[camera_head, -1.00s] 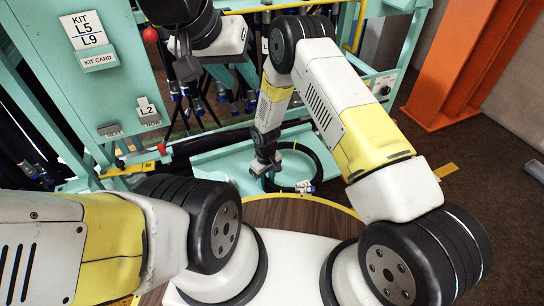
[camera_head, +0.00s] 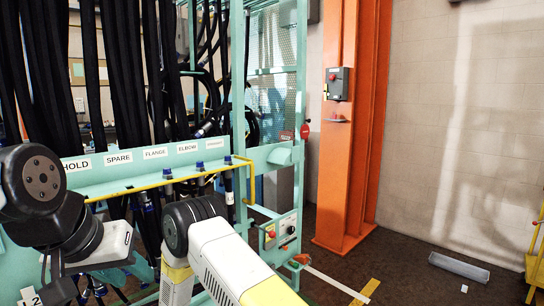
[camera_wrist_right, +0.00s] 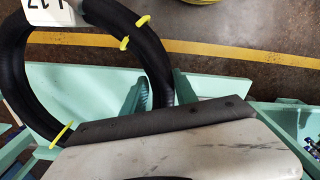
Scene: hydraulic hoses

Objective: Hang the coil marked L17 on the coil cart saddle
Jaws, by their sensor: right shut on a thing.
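The coil (camera_wrist_right: 155,55) is a black hose ring with yellow ties. Its white tag (camera_wrist_right: 38,12) reads L17 upside down at the top left of the right wrist view. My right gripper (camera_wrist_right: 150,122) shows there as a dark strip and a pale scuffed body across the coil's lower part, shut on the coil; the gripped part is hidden. In the head view my right arm shows, but its gripper does not. My left gripper (camera_head: 58,290) is at the bottom left, cut by the edge, and its jaws are unclear. No saddle is recognizable.
A teal rack (camera_head: 275,155) with hanging hoses fills the left. An orange column (camera_head: 350,130) stands right of it. A yellow frame (camera_head: 537,262), perhaps part of a cart, is cut off at the right edge. Dark floor between is mostly clear, with a grey channel (camera_head: 459,267) lying there.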

